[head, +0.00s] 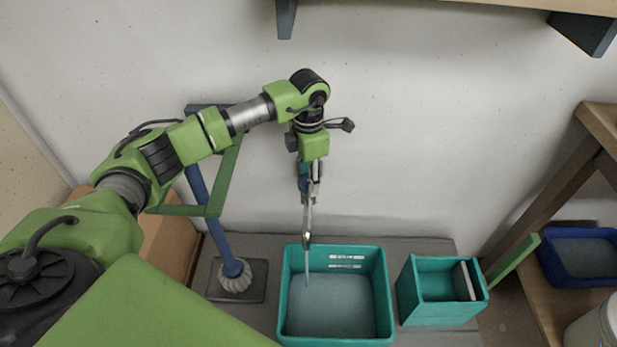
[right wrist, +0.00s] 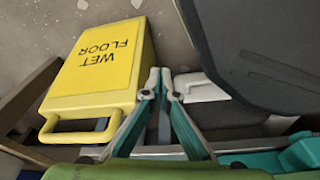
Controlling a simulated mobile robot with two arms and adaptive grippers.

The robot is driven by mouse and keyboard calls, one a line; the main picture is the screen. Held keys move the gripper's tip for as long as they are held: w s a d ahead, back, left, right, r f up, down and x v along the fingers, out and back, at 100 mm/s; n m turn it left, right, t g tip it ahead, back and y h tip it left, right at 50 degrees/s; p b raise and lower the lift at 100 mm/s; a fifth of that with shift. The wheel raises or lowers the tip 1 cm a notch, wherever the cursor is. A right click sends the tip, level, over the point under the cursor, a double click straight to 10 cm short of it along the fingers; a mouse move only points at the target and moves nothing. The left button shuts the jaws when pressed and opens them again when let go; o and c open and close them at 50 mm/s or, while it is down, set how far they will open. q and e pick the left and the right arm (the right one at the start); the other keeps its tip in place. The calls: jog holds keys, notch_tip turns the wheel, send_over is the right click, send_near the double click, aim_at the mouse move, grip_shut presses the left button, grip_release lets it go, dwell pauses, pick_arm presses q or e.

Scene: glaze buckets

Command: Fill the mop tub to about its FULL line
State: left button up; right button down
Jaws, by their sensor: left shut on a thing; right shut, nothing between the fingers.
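The teal mop tub (head: 381,290) stands on the grey floor mat at the bottom middle of the head view. Grey-blue water (head: 335,305) covers its inside, its far edge just below two white marks (head: 347,262) on the back inner wall; their lettering is too small to read. My left gripper (head: 311,184) is above the tub's back left part, shut on a slim metallic spout (head: 308,216) pointing down. A thin pale streak, like a water stream, runs from its dark tip into the tub. In the right wrist view my right gripper (right wrist: 160,76) is shut and empty.
A smaller teal bin (head: 440,313) with a pale piece inside stands right of the tub. A mop (head: 236,275) stands to the left. A blue basin (head: 582,257) sits on the wooden shelf at right. A yellow WET FLOOR sign (right wrist: 100,60) lies beside my right gripper.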

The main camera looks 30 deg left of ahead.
pick_arm(q)
jog(key=shift+m, duration=1)
jog(key=shift+m+b, duration=0.45)
jog(key=shift+m, duration=0.45)
jog(key=m, duration=0.2)
jog(key=shift+m, duration=0.3)
jog(key=shift+m+b, duration=0.6)
jog(key=shift+m, duration=1.5)
pick_arm(e)
jog(key=w+r, duration=0.4)
jog(key=r, duration=0.2)
jog(key=shift+a+t, duration=0.3)
jog(key=shift+w+r, duration=0.1)
pick_arm(q)
jog(key=o, duration=1.1)
